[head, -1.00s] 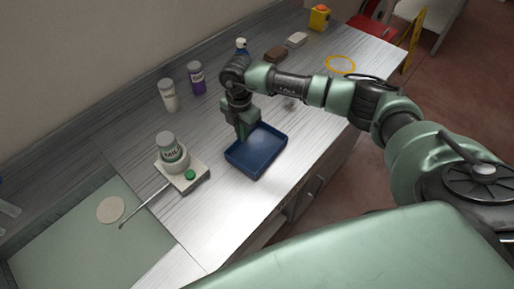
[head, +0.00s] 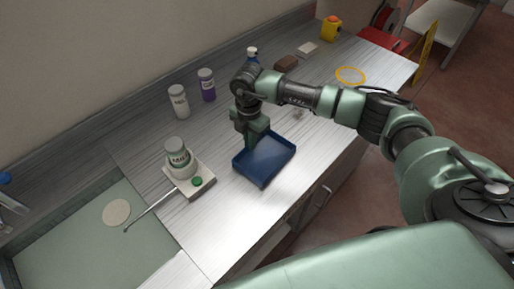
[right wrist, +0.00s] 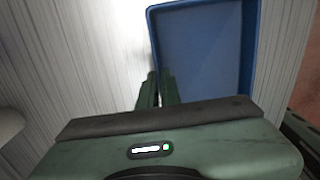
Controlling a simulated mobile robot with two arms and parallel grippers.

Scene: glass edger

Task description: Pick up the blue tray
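The blue tray (head: 263,161) is a shallow, empty rectangular tray on the grey bench. It looks flat, and I see no clear gap under it. My right gripper (head: 252,141) is at its far left side, reaching down from above. In the right wrist view the tray (right wrist: 205,50) fills the upper middle. The fingers of my right gripper (right wrist: 159,76) are close together at the tray's left wall, whose rim runs in between the tips. They look shut on that wall; the contact itself is partly hidden. My left gripper is not in view.
A white device (head: 203,180) with a green button and a labelled jar (head: 178,157) stands left of the tray. White (head: 179,101) and purple (head: 206,85) bottles stand behind. The bench front is clear.

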